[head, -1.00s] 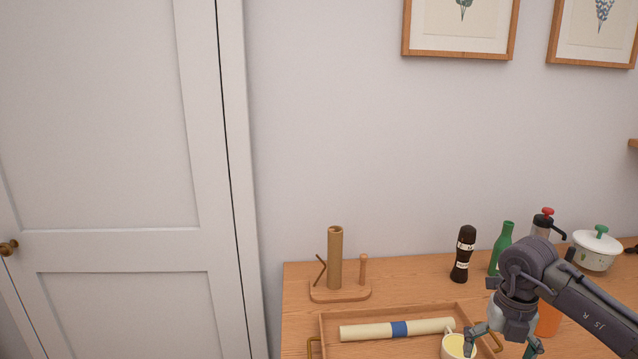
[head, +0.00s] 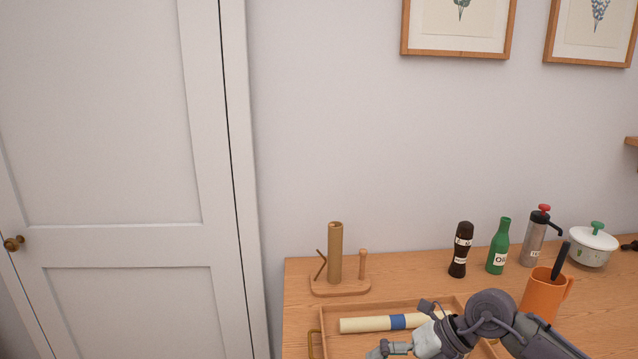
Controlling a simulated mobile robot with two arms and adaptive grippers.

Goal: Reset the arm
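My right arm comes in from the lower right and reaches over the wooden tray (head: 372,308). My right gripper (head: 388,350) is at the bottom edge of the head view, pointing left over the tray's front part. It is small and partly cut off, so its opening is unclear. A cream roll with a blue band (head: 366,325) lies in the tray, its right end behind my arm. The pale cup from before does not show now; the arm covers that area. My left gripper is not in view.
On the table (head: 410,283) stand a wooden holder with a brown tube (head: 336,252), a dark pepper mill (head: 460,250), a green bottle (head: 499,248), a grey pump bottle (head: 535,238), an orange mug (head: 544,293) and a white pot (head: 592,248). A white door (head: 110,120) is left.

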